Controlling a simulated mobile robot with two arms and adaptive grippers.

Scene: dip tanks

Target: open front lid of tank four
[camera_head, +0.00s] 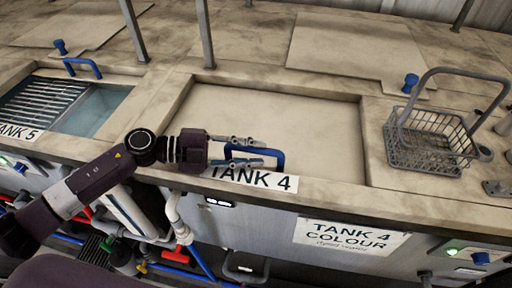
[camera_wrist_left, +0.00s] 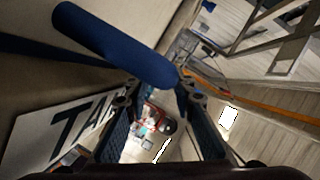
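The front lid of tank four (camera_head: 270,112) is a flat beige panel lying closed in its frame, above the "TANK 4" label (camera_head: 255,179). Its blue bar handle (camera_head: 279,156) stands at the lid's front edge. My left gripper (camera_head: 258,150) reaches in from the left at the handle, its two fingers apart. In the left wrist view, the blue handle (camera_wrist_left: 115,44) crosses just beyond the open fingertips (camera_wrist_left: 160,90). I cannot tell whether either finger touches it. Part of the handle is hidden by the fingers in the head view. My right gripper is not in view.
A grey wire basket (camera_head: 428,150) with a tall handle stands right of the lid. Tank five (camera_head: 95,106), at left, is open, showing a grille and liquid. Grey posts (camera_head: 206,35) rise behind. Blue knobs (camera_head: 410,82) sit on the deck. Pipes run below the front edge.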

